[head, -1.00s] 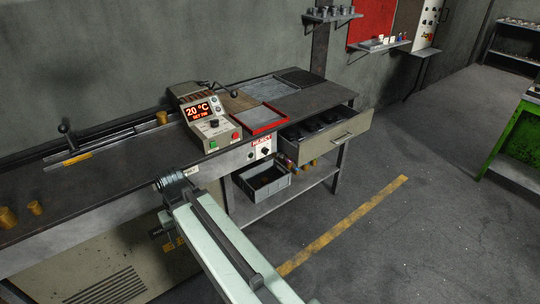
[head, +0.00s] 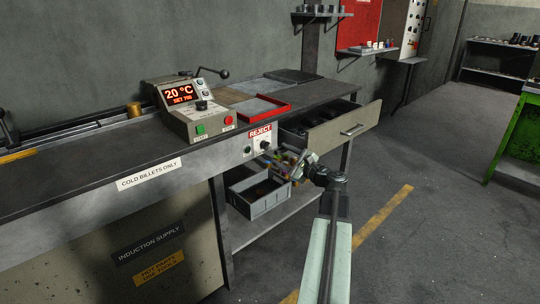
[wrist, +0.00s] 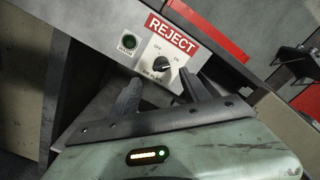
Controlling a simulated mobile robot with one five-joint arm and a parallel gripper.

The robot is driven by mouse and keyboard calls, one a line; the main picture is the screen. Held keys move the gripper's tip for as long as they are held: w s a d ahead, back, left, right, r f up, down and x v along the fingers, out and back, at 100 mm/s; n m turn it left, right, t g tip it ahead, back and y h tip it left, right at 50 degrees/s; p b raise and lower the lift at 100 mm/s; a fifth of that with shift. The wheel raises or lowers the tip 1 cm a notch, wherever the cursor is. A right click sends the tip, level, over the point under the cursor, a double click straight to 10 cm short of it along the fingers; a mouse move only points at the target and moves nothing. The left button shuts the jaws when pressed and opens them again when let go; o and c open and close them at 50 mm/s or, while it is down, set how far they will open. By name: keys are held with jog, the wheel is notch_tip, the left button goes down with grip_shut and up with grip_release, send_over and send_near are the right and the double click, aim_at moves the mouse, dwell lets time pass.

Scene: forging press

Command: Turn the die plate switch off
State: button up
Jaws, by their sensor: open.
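The die plate switch, a black rotary knob (wrist: 162,60) on a pale plate marked OFF and ON, sits below a red REJECT sign (wrist: 172,33). I cannot tell for sure which mark its pointer faces. In the head view the knob (head: 264,145) is on the bench's front face, below the red-rimmed tray. My gripper (wrist: 160,79) is open and empty, its two fingers pointing up toward the knob from below and apart from it. In the head view my gripper (head: 299,166) is just right of and below the knob.
The control box (head: 192,110) with a red 20 °C display stands on the bench. An open drawer (head: 343,127) juts out at right. A grey bin (head: 262,203) is on the shelf below.

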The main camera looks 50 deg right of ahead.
aim_at(266, 145)
jog(key=w, duration=0.7)
jog(key=shift+d, duration=0.4)
